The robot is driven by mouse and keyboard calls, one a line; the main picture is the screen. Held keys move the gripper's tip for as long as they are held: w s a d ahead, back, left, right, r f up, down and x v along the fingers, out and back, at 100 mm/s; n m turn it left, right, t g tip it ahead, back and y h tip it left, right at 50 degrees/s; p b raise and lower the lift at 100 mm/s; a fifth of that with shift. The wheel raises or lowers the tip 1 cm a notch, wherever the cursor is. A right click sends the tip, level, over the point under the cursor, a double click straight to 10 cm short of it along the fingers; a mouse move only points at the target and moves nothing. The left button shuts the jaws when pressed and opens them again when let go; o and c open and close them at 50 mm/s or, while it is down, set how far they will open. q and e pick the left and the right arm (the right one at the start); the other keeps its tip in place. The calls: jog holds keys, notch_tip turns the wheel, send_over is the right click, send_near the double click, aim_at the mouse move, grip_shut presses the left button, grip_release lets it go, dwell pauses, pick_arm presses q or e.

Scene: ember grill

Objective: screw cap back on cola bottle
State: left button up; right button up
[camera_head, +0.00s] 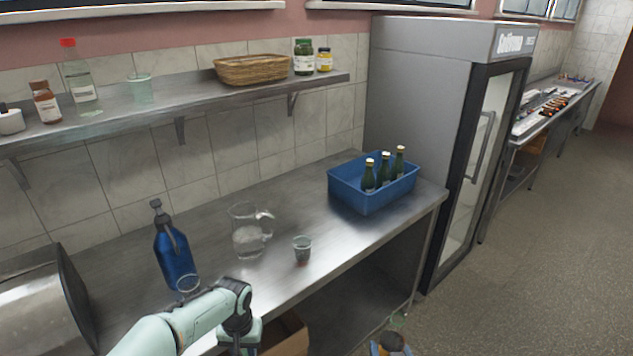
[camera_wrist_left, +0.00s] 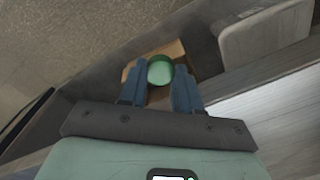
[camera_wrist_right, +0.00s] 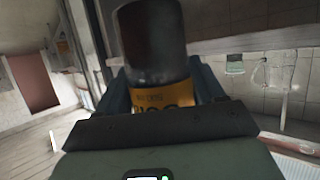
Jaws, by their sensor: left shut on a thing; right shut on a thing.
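My left gripper (camera_wrist_left: 160,80) is shut on a round green cap (camera_wrist_left: 160,70), held between its blue fingertips in the left wrist view. In the head view my left arm reaches over the counter's front edge, and the fingers are hidden. My right gripper (camera_wrist_right: 165,90) is shut on a dark bottle (camera_wrist_right: 150,42) with an orange label, seen close up in the right wrist view. A dark rounded thing (camera_head: 392,342) at the head view's bottom edge appears to be this bottle. Cap and bottle look apart.
The steel counter (camera_head: 330,255) holds a blue pump bottle (camera_head: 175,255), a glass pitcher (camera_head: 248,235), cups and a blue crate (camera_head: 362,195) with green bottles. A wall shelf (camera_head: 190,105) hangs above. A fridge (camera_head: 415,105) stands right of the counter.

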dwell(0.4)
jog(key=w+a+f+n+g+y, duration=0.2)
jog(key=a+n+y, duration=0.6)
jog(key=a, duration=0.5)
jog(key=shift+a+f+g+y, duration=0.35)
jog(key=shift+f+g, duration=0.25)
jog(key=shift+f, duration=0.3)
